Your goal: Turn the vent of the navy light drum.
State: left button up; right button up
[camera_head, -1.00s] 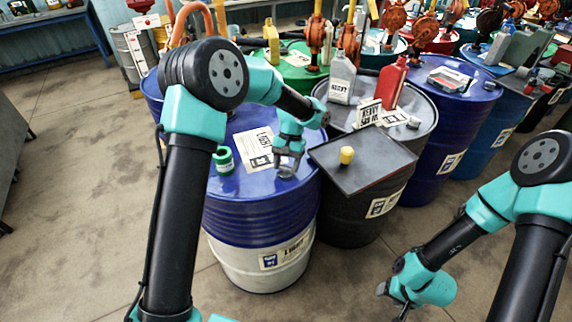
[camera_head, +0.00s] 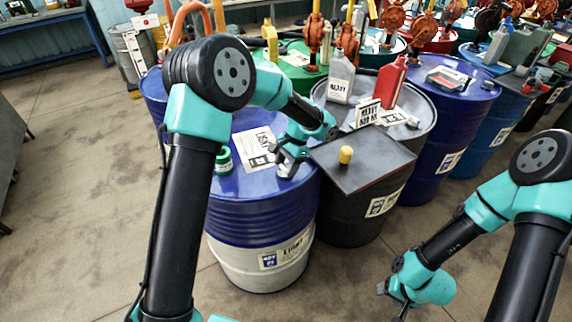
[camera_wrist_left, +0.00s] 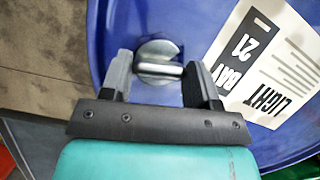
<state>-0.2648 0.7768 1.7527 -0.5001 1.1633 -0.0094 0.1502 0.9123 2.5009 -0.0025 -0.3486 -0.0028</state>
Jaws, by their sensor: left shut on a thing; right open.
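The navy light drum (camera_head: 262,218) stands left of centre in the head view, with a white LIGHT label (camera_head: 252,146) on its blue top. Its silver vent (camera_wrist_left: 158,52), a round cap with a raised bar, sits near the rim in the left wrist view. My left gripper (camera_head: 286,172) is low over the front right of the drum top, its fingers on either side of the vent bar and shut on it. My right gripper (camera_head: 392,292) is open and empty, low above the floor at the right.
A dark tray (camera_head: 375,172) with a yellow knob (camera_head: 346,155) is close right of my left gripper. A black drum (camera_head: 345,215) stands beside the navy one. Floor in front is clear.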

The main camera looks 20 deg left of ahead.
pick_arm(q)
jog(key=o, duration=0.9)
jog(key=v, duration=1.7)
jog(key=shift+d+r, duration=0.1)
jog(key=shift+r, duration=0.15)
jog(key=shift+f, duration=0.1)
